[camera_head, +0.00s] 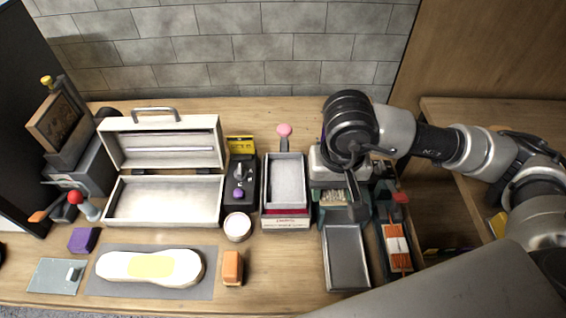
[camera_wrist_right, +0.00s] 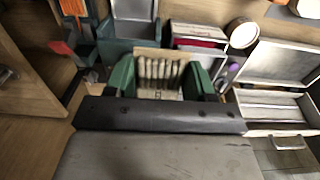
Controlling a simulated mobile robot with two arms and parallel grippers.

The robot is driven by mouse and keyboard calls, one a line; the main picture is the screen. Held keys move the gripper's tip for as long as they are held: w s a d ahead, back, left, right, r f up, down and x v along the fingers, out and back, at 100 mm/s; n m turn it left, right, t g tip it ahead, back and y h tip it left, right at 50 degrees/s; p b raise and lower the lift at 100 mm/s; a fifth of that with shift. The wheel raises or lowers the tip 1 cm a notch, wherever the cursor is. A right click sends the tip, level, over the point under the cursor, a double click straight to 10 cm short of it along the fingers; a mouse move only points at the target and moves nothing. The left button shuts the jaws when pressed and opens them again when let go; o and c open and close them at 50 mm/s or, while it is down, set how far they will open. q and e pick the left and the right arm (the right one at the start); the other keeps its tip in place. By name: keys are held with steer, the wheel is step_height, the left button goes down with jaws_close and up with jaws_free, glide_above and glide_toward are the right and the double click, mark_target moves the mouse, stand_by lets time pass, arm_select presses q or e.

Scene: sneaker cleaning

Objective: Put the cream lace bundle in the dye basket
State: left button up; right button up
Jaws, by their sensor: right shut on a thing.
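The cream lace bundle (camera_wrist_right: 158,72) shows in the right wrist view as a row of pale strands between two green sides. My right gripper (camera_wrist_right: 160,84) is shut on it. In the head view the right gripper (camera_head: 342,192) points down over the middle right of the bench, and the bundle (camera_head: 331,196) shows partly beneath the wrist. I cannot tell whether the bundle touches what lies below it. Teal-edged containers stand close by, one a grey-floored tray (camera_head: 346,258), one a dark green bin (camera_head: 383,208). I cannot tell which container is the dye basket. My left gripper is out of view.
A narrow holder with orange strips (camera_head: 397,250) stands right of the grey tray. To the left are a grey bin (camera_head: 287,182), a round white pot (camera_head: 237,227) and an open white case (camera_head: 163,203). A shoe-shaped white piece (camera_head: 120,264) lies on a grey mat (camera_head: 208,287).

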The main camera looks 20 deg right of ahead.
steer(key=w+a+f+p, duration=0.2)
steer(key=w+a, duration=0.1)
steer(key=w, duration=0.1)
steer(key=p, duration=0.2)
glide_above(285, 193)
steer(key=f, duration=0.4)
steer(key=shift+s+d, duration=0.2)
steer(key=shift+s, duration=0.1)
steer(key=shift+w+a+f, duration=0.2)
steer(key=shift+w+f, duration=0.05)
steer(key=shift+f, duration=0.15)
step_height(285, 193, down, 3)
steer(key=shift+f+p, duration=0.1)
steer(key=shift+p, duration=0.85)
steer(key=shift+f, duration=0.25)
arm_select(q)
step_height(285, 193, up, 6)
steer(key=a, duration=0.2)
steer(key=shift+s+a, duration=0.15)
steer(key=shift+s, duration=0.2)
arm_select(e)
steer(key=shift+f, duration=0.1)
